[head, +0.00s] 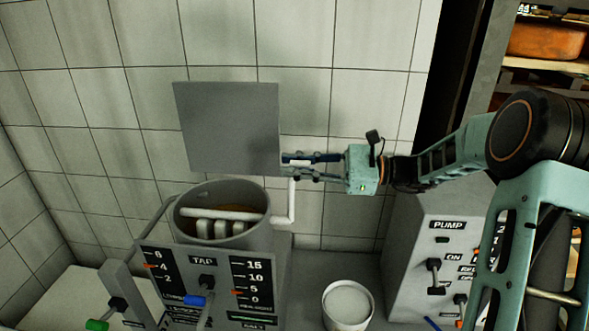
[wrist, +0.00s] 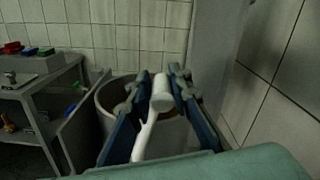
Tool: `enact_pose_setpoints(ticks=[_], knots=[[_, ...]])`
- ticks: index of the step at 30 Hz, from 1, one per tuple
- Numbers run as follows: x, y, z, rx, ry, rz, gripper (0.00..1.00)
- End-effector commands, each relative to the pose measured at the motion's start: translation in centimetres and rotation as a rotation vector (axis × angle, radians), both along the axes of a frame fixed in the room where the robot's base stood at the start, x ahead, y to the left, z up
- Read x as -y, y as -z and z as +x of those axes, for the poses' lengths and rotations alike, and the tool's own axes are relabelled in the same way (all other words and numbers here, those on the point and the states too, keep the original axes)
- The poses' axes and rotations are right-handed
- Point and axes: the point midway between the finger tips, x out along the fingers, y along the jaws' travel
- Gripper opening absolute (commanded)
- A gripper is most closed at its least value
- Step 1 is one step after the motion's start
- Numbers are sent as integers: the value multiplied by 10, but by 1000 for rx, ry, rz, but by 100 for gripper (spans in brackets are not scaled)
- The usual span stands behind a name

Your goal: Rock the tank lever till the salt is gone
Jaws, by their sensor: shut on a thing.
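The tank (head: 262,236) is a round grey vessel with something brownish inside. A white bar with several white blocks (head: 222,229) lies across its mouth. The white lever (head: 292,207) runs out to the right of the tank and turns up to a handle. My gripper (head: 298,163) is shut on the top of this lever, right of and above the rim. In the wrist view the lever's white knob (wrist: 161,93) sits between my blue fingers, with the tank (wrist: 108,103) behind. I cannot make out any salt in the tank.
A square grey panel (head: 228,128) stands upright above the tank, close to my fingers. A panel with scales and a TAP switch (head: 206,284) is in front. A white tub (head: 348,304) stands front right, beside the PUMP box (head: 440,262). A tiled wall is behind.

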Motion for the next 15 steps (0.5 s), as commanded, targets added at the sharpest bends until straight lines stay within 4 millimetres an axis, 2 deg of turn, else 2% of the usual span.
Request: enact_pose_setpoints(ticks=[15], knots=[[-1,2,-57,451,5,-14,0]])
